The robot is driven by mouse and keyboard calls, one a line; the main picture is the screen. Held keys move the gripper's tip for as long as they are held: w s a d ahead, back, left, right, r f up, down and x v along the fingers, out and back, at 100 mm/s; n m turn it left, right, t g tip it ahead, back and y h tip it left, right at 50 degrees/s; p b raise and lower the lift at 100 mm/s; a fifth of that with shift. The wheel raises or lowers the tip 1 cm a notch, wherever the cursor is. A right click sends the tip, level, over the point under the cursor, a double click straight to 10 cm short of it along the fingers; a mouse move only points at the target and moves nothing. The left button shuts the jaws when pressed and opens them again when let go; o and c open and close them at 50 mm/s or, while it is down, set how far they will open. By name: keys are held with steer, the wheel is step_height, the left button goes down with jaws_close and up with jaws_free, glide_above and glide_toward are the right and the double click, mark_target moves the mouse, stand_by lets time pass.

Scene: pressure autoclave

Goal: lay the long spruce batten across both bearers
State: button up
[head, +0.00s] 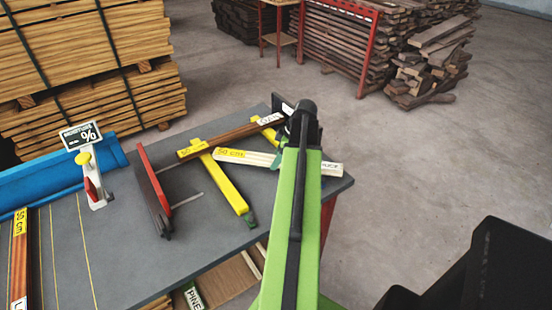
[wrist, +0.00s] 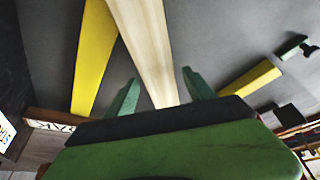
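The pale batten (head: 240,157), which I take for the spruce one, lies slanting on the bench, partly hidden behind my arm. It also shows in the wrist view (wrist: 146,45), running between my fingers. My gripper (wrist: 158,77) is open, with a gap on each side of the batten; in the head view my gripper (head: 292,132) is above the bench's far right. One yellow bearer (head: 228,184) lies left of the pale batten's middle. The other yellow bearer (head: 266,120) is mostly hidden. I cannot tell whether the pale batten touches either bearer.
A brown batten (head: 232,137) marked OAK spans towards both yellow bearers. A red-and-dark upright piece (head: 152,185) and a moisture sign stand (head: 92,185) occupy the bench (head: 135,250). A blue rail (head: 60,172) edges its left.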

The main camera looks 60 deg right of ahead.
steer(key=shift+r, duration=0.1)
steer(key=shift+r+p, duration=0.3)
steer(key=shift+p, duration=0.1)
steer(key=p+v, duration=1)
steer(key=v, duration=0.1)
steer(key=shift+s+r+p, duration=0.2)
steer(key=shift+r+p, duration=0.05)
steer(key=shift+p, duration=0.05)
steer(key=shift+w, duration=0.1)
